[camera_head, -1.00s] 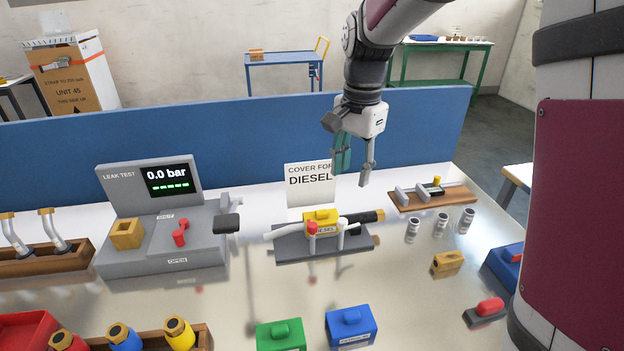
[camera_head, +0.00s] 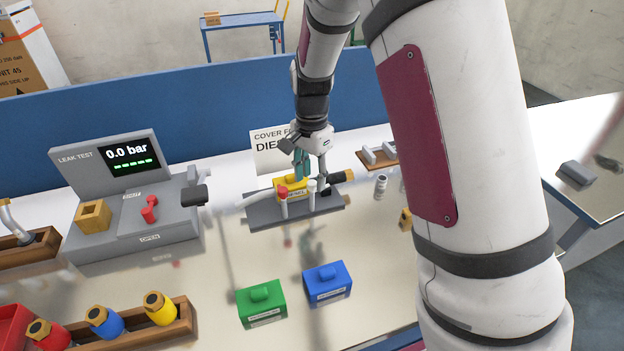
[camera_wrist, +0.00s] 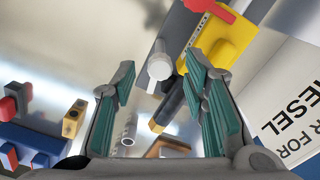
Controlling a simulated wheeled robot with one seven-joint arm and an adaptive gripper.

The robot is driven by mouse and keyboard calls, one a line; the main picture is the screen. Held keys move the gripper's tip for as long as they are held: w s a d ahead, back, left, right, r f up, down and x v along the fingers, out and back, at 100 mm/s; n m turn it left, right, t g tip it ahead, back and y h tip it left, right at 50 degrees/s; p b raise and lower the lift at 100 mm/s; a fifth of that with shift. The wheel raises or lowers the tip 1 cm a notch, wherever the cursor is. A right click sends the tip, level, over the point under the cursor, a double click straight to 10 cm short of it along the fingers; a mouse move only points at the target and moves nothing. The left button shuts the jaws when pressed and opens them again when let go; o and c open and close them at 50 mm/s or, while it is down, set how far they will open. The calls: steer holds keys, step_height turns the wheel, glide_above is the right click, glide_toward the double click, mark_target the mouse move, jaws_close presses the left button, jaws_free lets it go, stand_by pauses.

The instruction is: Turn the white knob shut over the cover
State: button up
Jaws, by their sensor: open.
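The white knob (camera_head: 311,187) stands upright on the grey fixture plate (camera_head: 262,219), just right of the yellow cover (camera_head: 290,183). A red knob (camera_head: 283,193) stands at the cover's left. My gripper (camera_head: 312,176) points down just above the white knob, its fingers spread. In the wrist view, the white knob (camera_wrist: 160,67) shows between the open fingers (camera_wrist: 161,88), and I see no contact. The yellow cover (camera_wrist: 225,35) and red knob (camera_wrist: 207,6) lie beyond the right finger. The cover's far side is partly hidden by my gripper.
A sign reading DIESEL (camera_head: 267,147) stands behind the fixture. The leak-test unit (camera_head: 150,222), showing 0.0 bar, is at left. Green (camera_head: 262,303) and blue (camera_head: 327,285) covers lie in front. A black pipe end (camera_head: 341,177) sits right of the knob.

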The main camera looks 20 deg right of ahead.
steer(key=shift+f, duration=0.9)
jaws_close()
